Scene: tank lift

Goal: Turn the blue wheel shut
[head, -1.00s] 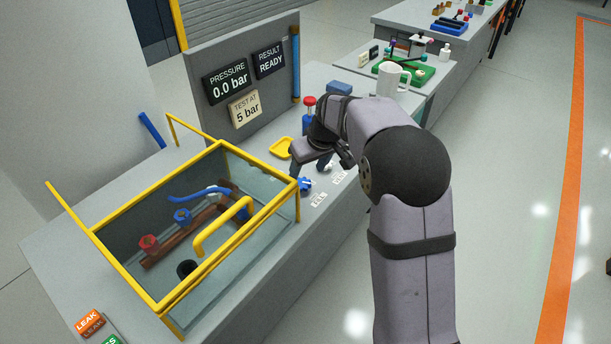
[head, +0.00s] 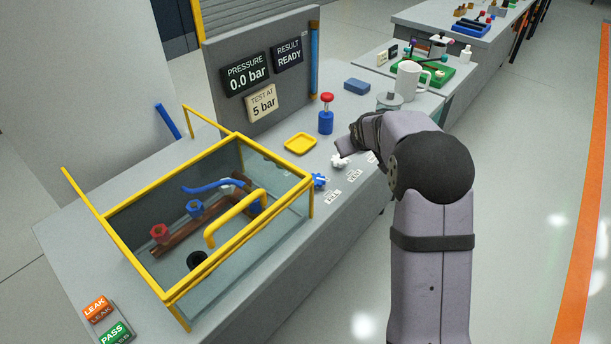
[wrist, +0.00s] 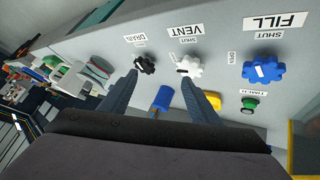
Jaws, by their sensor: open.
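The blue wheel (wrist: 264,71) is on the grey panel at the right of the wrist view, by the FILL label (wrist: 277,21). A white bar marks its face; which label it points to is hard to tell. It also shows in the head view (head: 319,181), just right of the tank. My gripper (wrist: 158,74) is open and empty. Its fingertips lie near the black DRAIN wheel (wrist: 145,63) and the white VENT wheel (wrist: 188,66), apart from the blue wheel.
The yellow-framed glass tank (head: 311,200) stands left of the wheels. A yellow tray (head: 300,144), a blue cylinder with a red knob (head: 326,115) and a blue block (head: 357,86) are behind them. A mug (head: 409,80) stands farther back. A green button (wrist: 250,103) is near the blue wheel.

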